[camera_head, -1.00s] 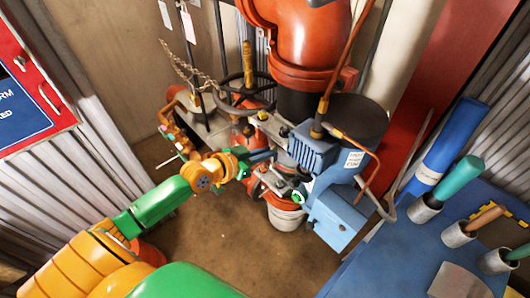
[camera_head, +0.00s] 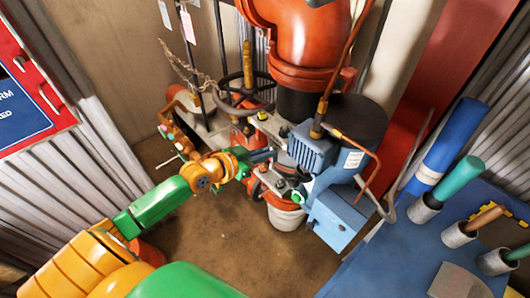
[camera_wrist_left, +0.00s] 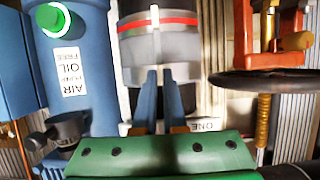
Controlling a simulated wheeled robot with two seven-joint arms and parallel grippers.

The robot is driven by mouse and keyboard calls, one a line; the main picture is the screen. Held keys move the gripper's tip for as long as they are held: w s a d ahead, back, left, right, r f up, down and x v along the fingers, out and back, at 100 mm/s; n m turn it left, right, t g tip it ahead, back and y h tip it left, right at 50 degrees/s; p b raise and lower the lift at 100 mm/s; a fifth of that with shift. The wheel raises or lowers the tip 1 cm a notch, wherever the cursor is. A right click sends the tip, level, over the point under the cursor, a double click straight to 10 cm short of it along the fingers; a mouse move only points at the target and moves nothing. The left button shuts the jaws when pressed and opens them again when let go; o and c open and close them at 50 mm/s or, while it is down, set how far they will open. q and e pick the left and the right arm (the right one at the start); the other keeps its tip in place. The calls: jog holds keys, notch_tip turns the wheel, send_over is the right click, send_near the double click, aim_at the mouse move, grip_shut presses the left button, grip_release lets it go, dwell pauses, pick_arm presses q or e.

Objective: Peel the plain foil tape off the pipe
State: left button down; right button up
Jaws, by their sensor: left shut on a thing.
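The pipe (camera_wrist_left: 160,7) stands upright in the left wrist view, dark grey at the top. A silver foil band with a red stripe (camera_wrist_left: 158,22) wraps it. Below is plain silver foil tape (camera_wrist_left: 188,73). My left gripper (camera_wrist_left: 162,72) has its two blue fingers close together in front of this plain band, shut on what appears to be its edge. The fingers hide the held part. In the head view my left gripper (camera_head: 270,155) reaches in beside the blue machine; the tape is too small to make out there. My right gripper is not in view.
The blue pump (camera_head: 335,190) stands close to the right of the gripper in the head view. A handwheel (camera_head: 245,95) is behind it, and a red pipe elbow (camera_head: 300,40) is above. A blue table (camera_head: 390,265) with tool holders is at the right. Floor is open in front.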

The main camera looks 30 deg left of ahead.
pick_arm(q)
jog(key=shift+s+f, duration=0.2)
jog(key=shift+s, duration=0.05)
jog(key=s+a+p, duration=0.2)
jog(key=s+a, duration=0.1)
jog(key=s, duration=0.5)
jog(key=shift+s+r+p, duration=0.15)
jog(key=shift+s+p, duration=0.1)
jog(key=shift+p, duration=0.15)
jog(key=shift+a, duration=0.1)
